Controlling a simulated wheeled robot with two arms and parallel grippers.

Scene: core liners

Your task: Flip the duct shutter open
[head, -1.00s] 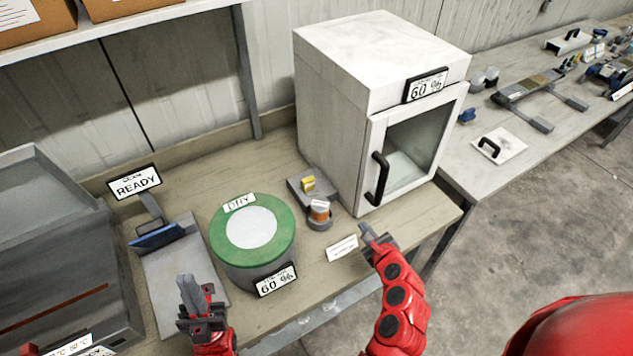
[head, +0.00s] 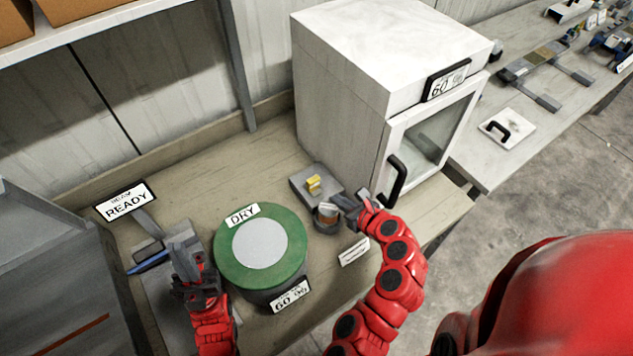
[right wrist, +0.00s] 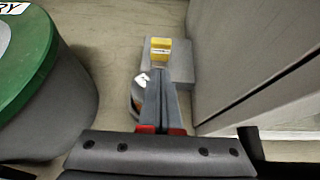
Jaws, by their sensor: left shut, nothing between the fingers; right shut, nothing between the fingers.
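No part is clearly labelled as the duct shutter. A small grey block (head: 302,188) with a yellow tab (head: 314,184) stands on the bench, left of the white cabinet. A short round grey cup (head: 323,224) with an orange-brown band sits in front of it. My right gripper (head: 342,202) is shut and empty, close beside the cup's right side. In the right wrist view its fingers (right wrist: 161,78) partly hide the cup and point toward the yellow tab (right wrist: 161,48); contact cannot be told. My left gripper (head: 180,238) is shut and empty, over the grey plate by the READY sign.
A green-lidded drum (head: 228,258) marked DRY stands between my grippers. The white cabinet (head: 345,110) with a black door handle (head: 396,180) rises close to my right gripper. A white card (head: 354,252) stands at the front edge. A grey machine (head: 60,270) fills the left.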

